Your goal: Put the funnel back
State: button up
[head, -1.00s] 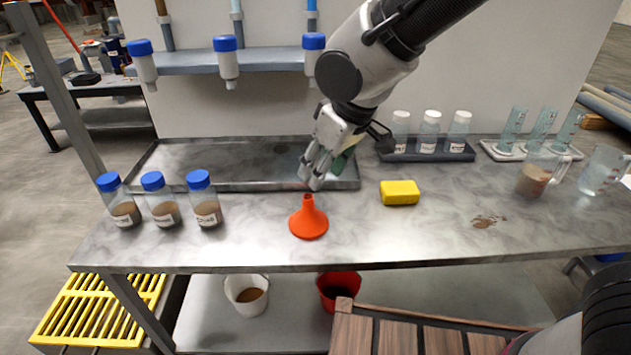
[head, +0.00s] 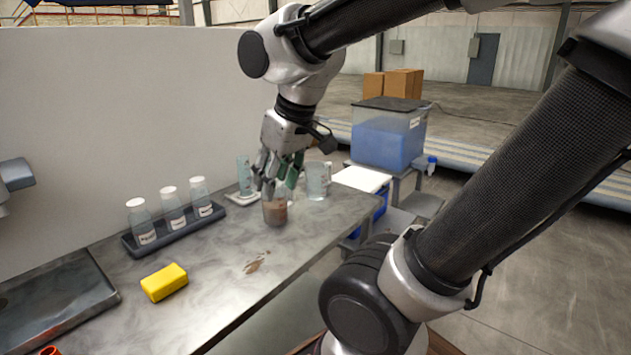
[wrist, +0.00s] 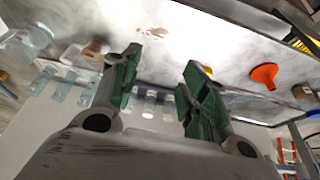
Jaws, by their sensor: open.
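The orange funnel (wrist: 265,75) stands wide end down on the bench in the wrist view, right of my fingers and apart from them. In the head view only a sliver of it (head: 50,351) shows at the bottom left edge. My gripper (head: 277,180) is in the air over the far right part of the bench, near a beaker of brown liquid (head: 275,211). Its green-padded fingers (wrist: 155,85) are spread with nothing between them in the wrist view.
A yellow sponge (head: 164,282) lies on the bench near a brown spill (head: 256,263). A dark rack (head: 180,231) holds white-capped bottles. A clear jug (head: 317,180) stands close to my gripper. A metal tray (head: 60,306) is at the left. A blue-filled tank (head: 388,138) stands beyond the bench.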

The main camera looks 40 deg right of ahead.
jog(key=s+d+m+h, duration=0.1)
jog(key=s+d+m, duration=0.1)
jog(key=s+d, duration=0.4)
jog(key=shift+s+m, duration=0.3)
jog(key=shift+s, duration=0.1)
